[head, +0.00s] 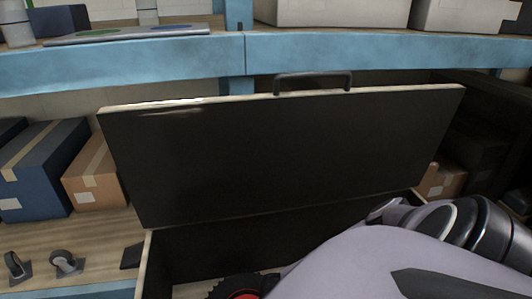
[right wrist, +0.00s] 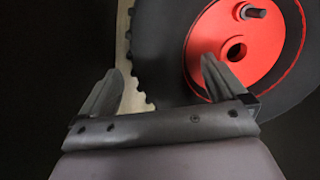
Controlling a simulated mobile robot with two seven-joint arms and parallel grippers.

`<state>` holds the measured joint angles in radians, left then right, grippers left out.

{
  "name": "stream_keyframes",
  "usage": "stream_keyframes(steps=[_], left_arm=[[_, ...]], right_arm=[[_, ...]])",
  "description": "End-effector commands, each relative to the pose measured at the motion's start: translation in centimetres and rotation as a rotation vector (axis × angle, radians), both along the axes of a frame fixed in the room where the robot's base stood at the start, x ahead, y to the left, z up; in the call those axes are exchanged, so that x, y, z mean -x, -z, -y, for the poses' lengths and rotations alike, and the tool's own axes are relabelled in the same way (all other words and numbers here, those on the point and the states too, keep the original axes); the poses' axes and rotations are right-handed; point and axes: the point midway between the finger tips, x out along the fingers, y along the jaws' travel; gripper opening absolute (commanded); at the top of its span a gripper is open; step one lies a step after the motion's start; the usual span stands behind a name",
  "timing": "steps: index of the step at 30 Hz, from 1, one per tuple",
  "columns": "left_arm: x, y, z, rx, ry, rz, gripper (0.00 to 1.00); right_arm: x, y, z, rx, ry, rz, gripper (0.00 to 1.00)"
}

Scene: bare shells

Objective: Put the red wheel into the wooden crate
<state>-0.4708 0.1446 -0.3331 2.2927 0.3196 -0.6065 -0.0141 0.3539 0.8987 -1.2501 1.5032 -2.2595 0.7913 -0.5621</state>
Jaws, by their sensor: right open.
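The wooden crate (head: 147,262) stands on the shelf with its dark lid (head: 280,150) raised and a handle on the lid's top edge. The red wheel (head: 243,295), with a black treaded tyre, shows only partly at the bottom of the head view, against the crate's opening; I cannot tell its height. In the right wrist view the wheel's red hub (right wrist: 273,48) fills the upper right. My right gripper (right wrist: 160,75) is open, with the tyre's treaded edge showing between its fingers and the right finger in front of the hub. My right arm hides part of the crate. My left gripper is out of view.
A blue box (head: 40,170) and a cardboard box (head: 92,178) sit left of the crate. Two casters (head: 65,262) lie at the lower left. A blue shelf beam (head: 120,60) runs behind and above the lid. Another cardboard box (head: 447,182) is at the right.

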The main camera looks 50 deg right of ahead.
Motion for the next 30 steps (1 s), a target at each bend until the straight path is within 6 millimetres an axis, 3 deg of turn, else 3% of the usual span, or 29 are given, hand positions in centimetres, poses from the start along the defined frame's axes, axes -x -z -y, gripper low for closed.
stream_keyframes(steps=[4, 7, 15, 21, 30], left_arm=[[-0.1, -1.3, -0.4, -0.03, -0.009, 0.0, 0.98], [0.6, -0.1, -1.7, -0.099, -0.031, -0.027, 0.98], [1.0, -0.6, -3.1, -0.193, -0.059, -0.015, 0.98], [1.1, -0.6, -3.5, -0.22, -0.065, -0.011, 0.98], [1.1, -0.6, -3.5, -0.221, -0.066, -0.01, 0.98]], right_arm=[[0.1, -3.2, 0.4, 0.001, 0.0, 0.002, 0.98], [0.2, -5.4, 0.7, 0.001, 0.0, 0.001, 0.98], [0.4, -10.1, 1.2, 0.0, 0.0, 0.001, 0.98], [0.4, -11.2, 1.3, 0.001, 0.0, 0.0, 0.98], [0.4, -11.2, 1.3, 0.0, 0.0, 0.0, 0.98]])
